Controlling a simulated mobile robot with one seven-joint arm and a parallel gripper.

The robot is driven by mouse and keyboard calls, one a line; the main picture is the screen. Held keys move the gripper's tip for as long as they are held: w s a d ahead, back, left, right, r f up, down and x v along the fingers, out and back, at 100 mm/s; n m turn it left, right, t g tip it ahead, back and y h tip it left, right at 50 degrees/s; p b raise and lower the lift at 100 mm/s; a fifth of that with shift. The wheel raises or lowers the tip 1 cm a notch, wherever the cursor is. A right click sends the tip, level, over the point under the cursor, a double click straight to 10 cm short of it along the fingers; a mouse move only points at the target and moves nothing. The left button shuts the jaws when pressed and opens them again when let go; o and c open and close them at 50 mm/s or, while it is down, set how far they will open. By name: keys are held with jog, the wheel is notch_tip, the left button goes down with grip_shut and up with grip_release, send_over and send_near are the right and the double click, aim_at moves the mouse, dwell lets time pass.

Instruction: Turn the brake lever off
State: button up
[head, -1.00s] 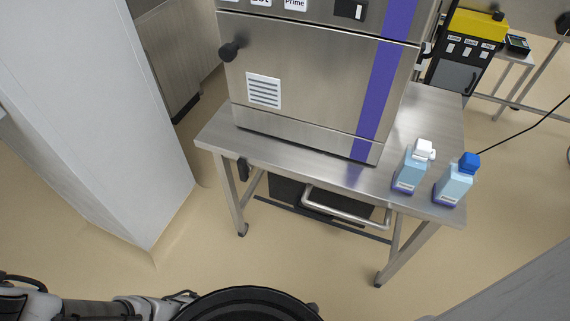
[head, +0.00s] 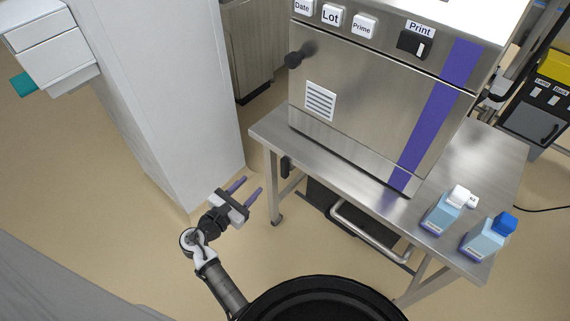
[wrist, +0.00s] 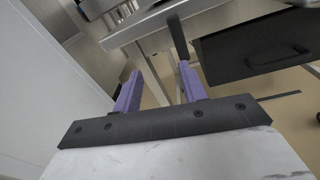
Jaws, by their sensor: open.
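A small black lever (head: 285,166), which looks like the brake lever, hangs below the left front corner of the steel table (head: 268,130). It also shows in the wrist view as an upright black bar (wrist: 178,37) under the table edge, just beyond the right finger. My gripper (head: 252,186) has two purple fingers, open and empty. In the head view it is left of the lever and lower in the picture, apart from it. In the wrist view the open fingers (wrist: 160,72) point toward the table leg.
A steel machine (head: 360,110) with a purple stripe stands on the table. Two blue bottles (head: 440,217) (head: 482,240) stand at the table's right end. A white cabinet (head: 170,100) rises left of my gripper. A bar handle (head: 365,238) is under the table. Open floor lies between.

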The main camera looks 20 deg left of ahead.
aim_at(282, 170)
jog(key=shift+n+h, duration=0.5)
jog(key=shift+h, duration=0.3)
jog(key=x, duration=0.4)
jog(key=d+p+x, duration=0.1)
jog(key=x, duration=0.4)
jog(key=s+d+f+p+x, duration=0.1)
jog(key=x, duration=0.3)
jog(key=shift+w+d, duration=0.2)
jog(key=shift+d, duration=0.1)
grip_shut()
